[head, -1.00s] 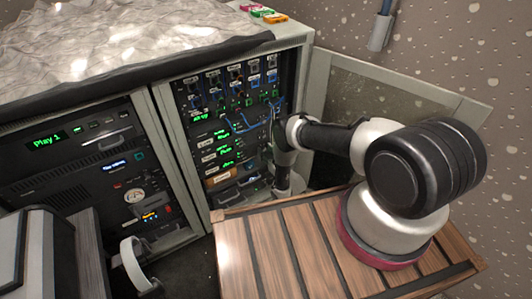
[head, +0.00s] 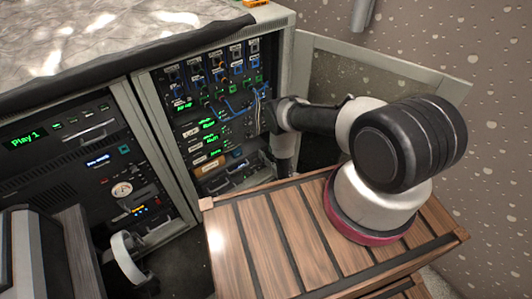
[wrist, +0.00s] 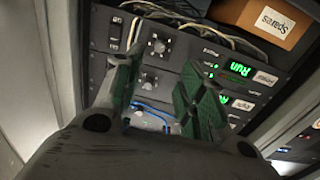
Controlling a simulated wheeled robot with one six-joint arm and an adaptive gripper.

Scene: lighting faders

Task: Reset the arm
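My gripper (wrist: 165,92) is open in the wrist view. Its two green-padded fingers stand apart with nothing held between them, in front of a dark rack panel (wrist: 183,50) with round knobs, a switch and a green "Run" display (wrist: 239,69). A blue cable (wrist: 150,112) shows between and behind the fingers; I cannot tell whether they touch it. In the head view my arm (head: 325,118) reaches left to the open rack (head: 215,95), and its end drops beside the rack's right edge. The gripper's fingers cannot be made out there.
A brown "Spares" box (wrist: 262,20) and loose cables sit beyond the panel. An open cabinet door (head: 385,75) stands behind my arm. A slatted wooden surface (head: 245,235) lies below it. A second rack (head: 85,165) with a "Play 1" display stands at left.

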